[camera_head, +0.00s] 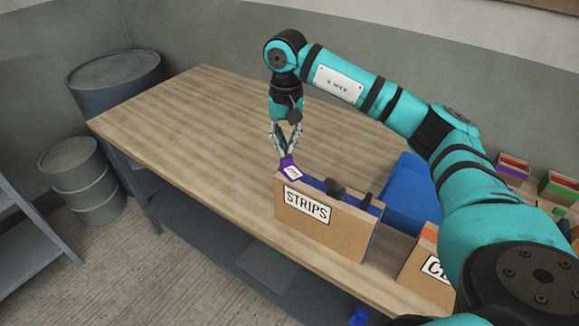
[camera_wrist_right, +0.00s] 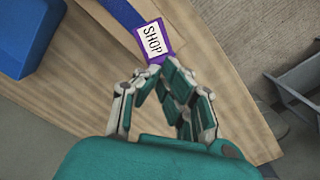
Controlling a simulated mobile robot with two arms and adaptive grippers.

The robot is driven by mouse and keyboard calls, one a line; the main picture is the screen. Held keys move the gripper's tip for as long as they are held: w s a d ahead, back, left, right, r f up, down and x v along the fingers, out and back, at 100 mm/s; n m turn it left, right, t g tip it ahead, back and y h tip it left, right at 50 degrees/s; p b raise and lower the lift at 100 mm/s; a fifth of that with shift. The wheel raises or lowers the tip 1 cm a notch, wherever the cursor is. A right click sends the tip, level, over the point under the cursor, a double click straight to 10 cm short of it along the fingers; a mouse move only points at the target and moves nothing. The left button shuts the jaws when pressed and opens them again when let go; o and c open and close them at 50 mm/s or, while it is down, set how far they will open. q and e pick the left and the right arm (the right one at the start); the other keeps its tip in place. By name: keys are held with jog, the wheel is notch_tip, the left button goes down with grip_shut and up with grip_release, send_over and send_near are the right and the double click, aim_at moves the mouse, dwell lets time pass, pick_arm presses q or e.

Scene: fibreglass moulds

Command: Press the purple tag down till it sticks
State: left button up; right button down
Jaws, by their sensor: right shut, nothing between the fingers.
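The purple tag (camera_head: 289,168) has a white label and sits at the top left corner of the cardboard box marked STRIPS (camera_head: 322,228). In the right wrist view the tag (camera_wrist_right: 154,41) reads SHOP and lies at the end of a blue strip. My right gripper (camera_head: 285,154) points down just above the tag, fingers shut and empty. In the right wrist view its fingertips (camera_wrist_right: 163,66) meet at the tag's near edge; I cannot tell whether they press on it. My left gripper is not in view.
The box stands near the front edge of the wooden table (camera_head: 190,120), with dark items in its top. A blue bin (camera_head: 408,190) and another labelled box (camera_head: 415,270) are to its right. The table's left part is clear. Drums (camera_head: 85,180) stand beyond it.

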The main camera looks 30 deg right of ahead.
aim_at(286, 158)
jog(key=shift+f+b, duration=0.8)
jog(key=shift+f, duration=0.4)
dwell(0.8)
dwell(0.4)
jog(key=shift+r+p, duration=2.4)
jog(key=shift+r, duration=1.2)
jog(key=shift+f, duration=0.1)
